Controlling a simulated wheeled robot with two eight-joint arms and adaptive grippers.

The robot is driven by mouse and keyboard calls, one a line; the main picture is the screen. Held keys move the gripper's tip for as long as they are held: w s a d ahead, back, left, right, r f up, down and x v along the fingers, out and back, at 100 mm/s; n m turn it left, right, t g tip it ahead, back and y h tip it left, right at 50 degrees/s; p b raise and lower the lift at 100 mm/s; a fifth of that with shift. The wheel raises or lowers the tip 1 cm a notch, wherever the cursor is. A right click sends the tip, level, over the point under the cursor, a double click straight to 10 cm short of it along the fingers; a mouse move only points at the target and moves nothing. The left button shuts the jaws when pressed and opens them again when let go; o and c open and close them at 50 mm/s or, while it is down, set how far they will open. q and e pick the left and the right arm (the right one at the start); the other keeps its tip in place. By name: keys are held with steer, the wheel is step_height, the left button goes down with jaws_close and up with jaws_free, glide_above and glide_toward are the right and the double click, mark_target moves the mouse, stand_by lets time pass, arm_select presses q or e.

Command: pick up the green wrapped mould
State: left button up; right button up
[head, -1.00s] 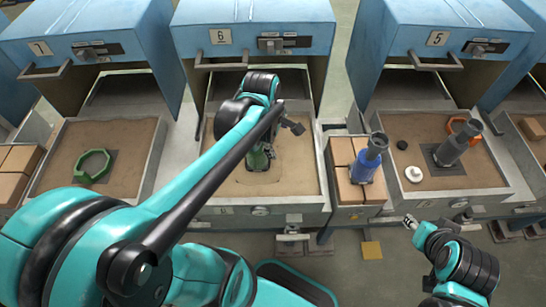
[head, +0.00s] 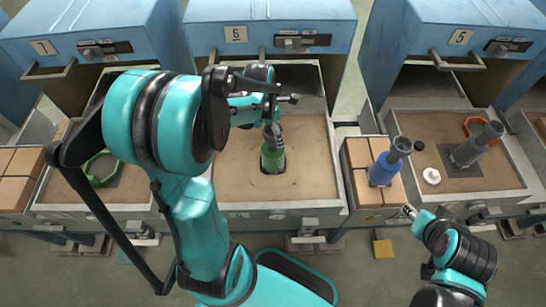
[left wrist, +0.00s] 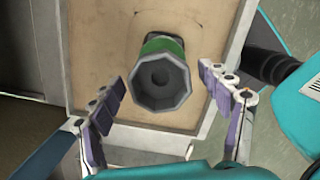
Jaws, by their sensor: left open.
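The green wrapped mould (head: 272,160) stands upright in the sand of the tray under number 6, its grey flared top above the green band. In the left wrist view the mould (left wrist: 160,78) shows from above, its octagonal grey mouth facing the camera. My left gripper (left wrist: 162,74) is open, with one finger on each side of the mould and visible gaps on both sides. In the head view its fingers are largely hidden by my arm above the mould. My right gripper (head: 407,212) is low at the right, away from the mould; its jaws are too small to read.
A blue wrapped mould (head: 384,168) stands on boxes right of the tray (head: 333,190). The right tray holds a grey mould (head: 476,147), an orange ring and a white knob (head: 431,176). A green ring (head: 101,170) lies in the left tray. Blue housings stand behind.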

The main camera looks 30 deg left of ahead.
arm_select(q)
steer(key=shift+f, duration=0.15)
jaws_close()
